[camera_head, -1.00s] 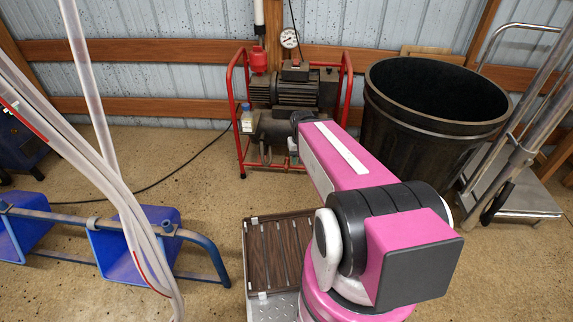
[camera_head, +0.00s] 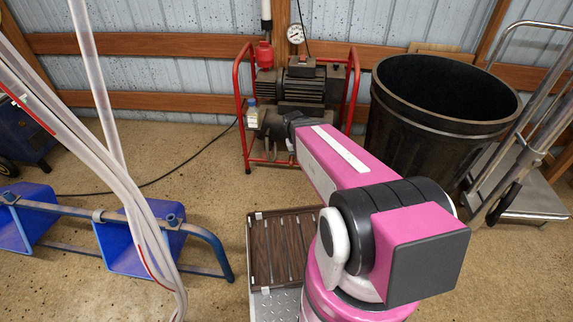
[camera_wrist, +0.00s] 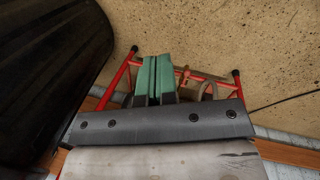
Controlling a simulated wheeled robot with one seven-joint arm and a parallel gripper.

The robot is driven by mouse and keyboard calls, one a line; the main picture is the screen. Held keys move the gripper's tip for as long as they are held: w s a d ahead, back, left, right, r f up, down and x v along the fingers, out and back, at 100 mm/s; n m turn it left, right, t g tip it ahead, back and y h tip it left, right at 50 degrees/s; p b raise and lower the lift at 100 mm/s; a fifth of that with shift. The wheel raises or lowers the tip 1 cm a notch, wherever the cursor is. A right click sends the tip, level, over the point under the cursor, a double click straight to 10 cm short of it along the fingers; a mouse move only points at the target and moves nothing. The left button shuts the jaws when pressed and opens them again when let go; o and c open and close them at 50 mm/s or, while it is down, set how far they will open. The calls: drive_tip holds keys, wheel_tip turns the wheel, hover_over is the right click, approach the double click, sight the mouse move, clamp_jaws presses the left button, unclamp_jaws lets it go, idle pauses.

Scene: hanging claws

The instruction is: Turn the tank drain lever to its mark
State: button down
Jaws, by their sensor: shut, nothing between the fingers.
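The red-framed pump unit (camera_head: 243,110) stands on the floor against the wall, with a dark motor (camera_head: 303,86) above a grey tank (camera_head: 270,123). I cannot make out the drain lever or its mark; my wrist covers part of the tank's right side. My gripper is hidden behind the arm in the head view. In the wrist view my gripper (camera_wrist: 155,78) has its green fingers shut together with nothing between them. They point towards the red frame (camera_wrist: 118,82), and curved grey parts (camera_wrist: 211,91) show just right of them. Contact cannot be told.
A large black bin (camera_head: 425,125) stands close right of the pump. A metal hand truck (camera_head: 530,160) is beyond it. Blue holders on a rail (camera_head: 140,235) and hanging clear tubes (camera_head: 95,100) are at the left. A dark cable (camera_head: 175,170) crosses otherwise open floor.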

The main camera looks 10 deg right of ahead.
drive_tip(key=w+a+f+n+t+h, duration=0.25)
drive_tip(key=w+a+f+h, duration=0.35)
drive_tip(key=w+a+f, duration=0.5)
drive_tip(key=w+a+f+n+t+h, duration=0.1)
drive_tip(key=w+a+f+t+h, duration=0.45)
drive_tip(key=w+f, duration=0.7)
drive_tip(key=d+f+g, duration=0.1)
drive_tip(key=d+f, duration=0.1)
drive_tip(key=d, duration=0.4)
drive_tip(key=w+d+f+g+h, duration=0.1)
drive_tip(key=d+f, duration=0.1)
drive_tip(key=d, duration=0.4)
drive_tip(key=shift+w+d+f, duration=0.25)
drive_tip(key=shift+d+f, duration=0.1)
drive_tip(key=shift+f, duration=0.05)
drive_tip(key=shift+s+d, duration=0.1)
